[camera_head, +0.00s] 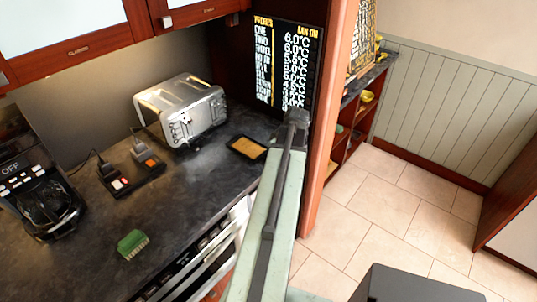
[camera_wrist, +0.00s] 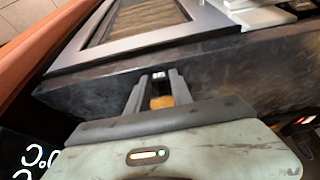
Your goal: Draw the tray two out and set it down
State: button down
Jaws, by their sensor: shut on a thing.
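In the head view my arm reaches away over the right end of the counter. My gripper (camera_head: 297,118) is at its far end, in front of the black list board. Its fingers are hard to make out there. In the wrist view my gripper (camera_wrist: 160,88) is shut on a small orange-brown piece (camera_wrist: 161,101); I cannot tell what it belongs to. Beyond it is a grey frame (camera_wrist: 145,40) around a brown, streaked middle. A dark-rimmed tray (camera_head: 233,148) with a tan inside lies on the counter, left of my arm. No tray number can be read.
The dark counter (camera_head: 190,190) holds a silver toaster (camera_head: 182,108), a black coffee maker (camera_head: 45,205), a dark unit with switches (camera_head: 131,177) and a green sponge (camera_head: 132,243). The list board (camera_head: 288,62) stands behind my gripper.

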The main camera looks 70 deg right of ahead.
jog(key=shift+s+a, duration=0.1)
jog(key=shift+s, duration=0.2)
jog(key=c, duration=1.1)
grip_release()
jog(key=shift+o, duration=0.2)
jog(key=p+v, duration=0.7)
jog(key=shift+r, duration=0.35)
jog(key=shift+a, duration=0.1)
